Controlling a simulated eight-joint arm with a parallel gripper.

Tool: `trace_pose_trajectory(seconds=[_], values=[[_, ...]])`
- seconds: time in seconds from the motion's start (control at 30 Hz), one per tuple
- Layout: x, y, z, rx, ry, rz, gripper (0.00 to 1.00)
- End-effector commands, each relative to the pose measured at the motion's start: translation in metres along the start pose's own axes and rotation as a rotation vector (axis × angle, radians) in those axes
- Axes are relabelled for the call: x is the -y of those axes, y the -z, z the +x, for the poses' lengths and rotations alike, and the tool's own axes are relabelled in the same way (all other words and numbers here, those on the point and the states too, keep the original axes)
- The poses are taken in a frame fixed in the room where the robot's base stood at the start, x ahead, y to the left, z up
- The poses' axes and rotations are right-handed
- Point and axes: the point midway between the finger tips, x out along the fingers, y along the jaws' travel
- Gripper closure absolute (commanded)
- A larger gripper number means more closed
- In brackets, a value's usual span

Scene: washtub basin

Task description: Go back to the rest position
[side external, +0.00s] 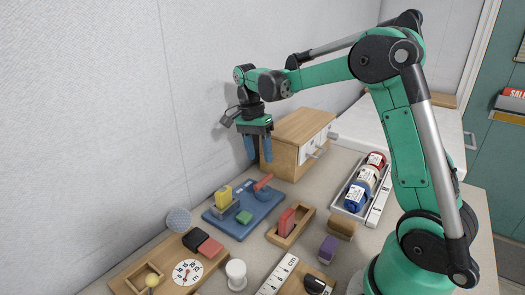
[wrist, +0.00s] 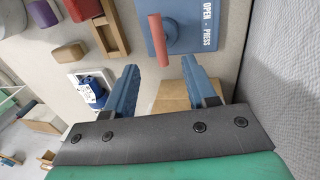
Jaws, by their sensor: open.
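My gripper (side external: 258,148) hangs below the green arm's wrist, with its two blue fingers pointing down and spread apart. In the side external view it is above the table, near the wall, beside the wooden drawer box (side external: 290,155). In the wrist view my gripper (wrist: 157,78) is open with nothing between its fingers. Beyond the fingers lies a blue board (wrist: 205,28) with a red handle (wrist: 158,40). The board (side external: 262,207) also shows below my gripper in the side external view, with a yellow block (side external: 224,196) and a green block (side external: 243,217) on it.
A tray (side external: 382,205) of red, white and blue rolls stands at right. A wooden holder with a red block (side external: 286,222), a purple block (side external: 328,249), a white spool (side external: 236,273) and a dial (side external: 187,272) are in front. The wall (side external: 90,120) runs close behind my gripper.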

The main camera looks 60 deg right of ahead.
Motion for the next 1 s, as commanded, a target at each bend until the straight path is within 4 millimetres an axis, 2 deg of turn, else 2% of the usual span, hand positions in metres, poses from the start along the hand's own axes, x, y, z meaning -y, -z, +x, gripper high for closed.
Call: trace_pose_trajectory(seconds=[0.17,0.3,0.43,0.7,0.83,1.0], values=[[-0.009,-0.017,-0.012,-0.031,0.081,-0.168,0.49],[-0.025,-0.044,-0.026,-0.105,0.218,-0.46,0.49],[-0.044,-0.069,-0.031,-0.208,0.347,-0.752,0.49],[-0.077,-0.109,-0.02,-0.477,0.562,-1.272,0.49],[-0.085,-0.119,-0.013,-0.579,0.615,-1.415,0.49],[-0.088,-0.123,-0.01,-0.634,0.639,-1.484,0.49]])
